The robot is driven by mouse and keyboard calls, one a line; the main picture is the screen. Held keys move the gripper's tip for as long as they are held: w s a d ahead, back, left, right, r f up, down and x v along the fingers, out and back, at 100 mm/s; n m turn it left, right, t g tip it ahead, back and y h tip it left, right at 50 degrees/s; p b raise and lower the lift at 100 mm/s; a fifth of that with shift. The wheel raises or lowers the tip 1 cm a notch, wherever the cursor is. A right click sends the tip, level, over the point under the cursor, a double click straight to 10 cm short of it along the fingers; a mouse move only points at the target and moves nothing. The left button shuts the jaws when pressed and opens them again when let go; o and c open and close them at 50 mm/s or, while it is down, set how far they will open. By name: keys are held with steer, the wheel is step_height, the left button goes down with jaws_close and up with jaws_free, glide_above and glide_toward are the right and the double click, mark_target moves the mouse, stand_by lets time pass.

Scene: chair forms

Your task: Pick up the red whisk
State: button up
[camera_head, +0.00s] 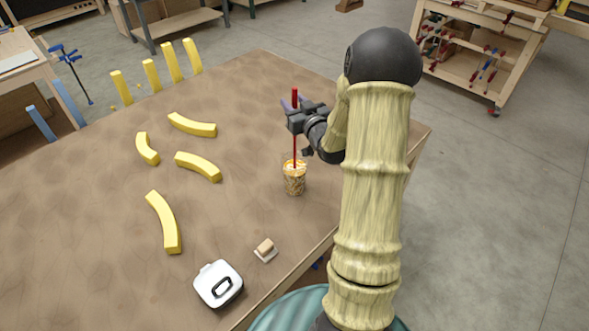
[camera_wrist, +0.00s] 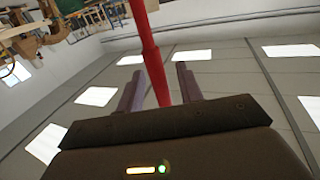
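The red whisk (camera_head: 295,148) stands upright with its lower end in a clear glass (camera_head: 294,182). The glass holds a pale layer above a brown, speckled filling, which hides the whisk's head. My gripper (camera_head: 294,106) is at the upper part of the whisk, above the glass. In the wrist view, the red whisk handle (camera_wrist: 153,62) passes between my two purple-grey fingers, with a visible gap on each side. My gripper (camera_wrist: 162,88) looks open around the handle. Whether either finger touches it is hard to see.
Several yellow curved pieces (camera_head: 198,166) lie left on the brown table (camera_head: 100,230); several yellow posts (camera_head: 152,75) stand behind its far edge. A white box with a black handle (camera_head: 218,284) and a small tan block (camera_head: 265,247) are near the front edge. Workbenches stand farther back.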

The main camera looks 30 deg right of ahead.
stand_by(0.3)
jaws_close()
step_height(320, 180, up, 18)
steer(key=b, duration=0.3)
stand_by(0.4)
steer(key=shift+w+r+p, duration=0.15)
steer(key=shift+w+p, duration=0.05)
steer(key=shift+p, duration=0.5)
steer(key=shift+p, duration=0.3)
